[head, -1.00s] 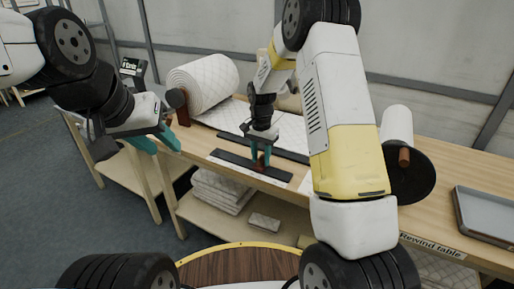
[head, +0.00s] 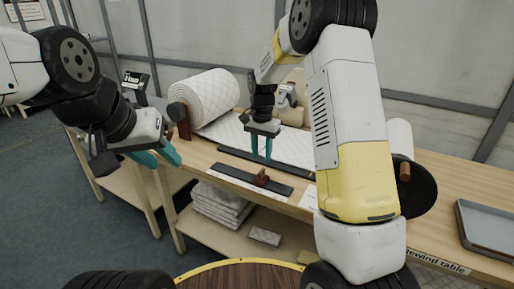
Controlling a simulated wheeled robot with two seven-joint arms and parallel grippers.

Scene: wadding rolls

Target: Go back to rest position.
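My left gripper (head: 164,161) has teal fingers spread apart with nothing between them. It hangs at the left, in front of the table's left end. My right gripper (head: 261,158) points down over the table, its teal fingers apart and empty. It is above and apart from a small red-brown handle (head: 261,177) on a dark flat bar (head: 235,178). The bar lies along the table's front edge. My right arm hides part of the table's middle.
A large quilted wadding roll (head: 207,98) sits at the table's back left, its sheet (head: 228,131) spread rightward. A smaller white roll (head: 399,137) with a dark disc (head: 420,192) stands right of my arm. A grey tray (head: 490,232) lies far right. Folded wadding (head: 220,203) is on the shelf below.

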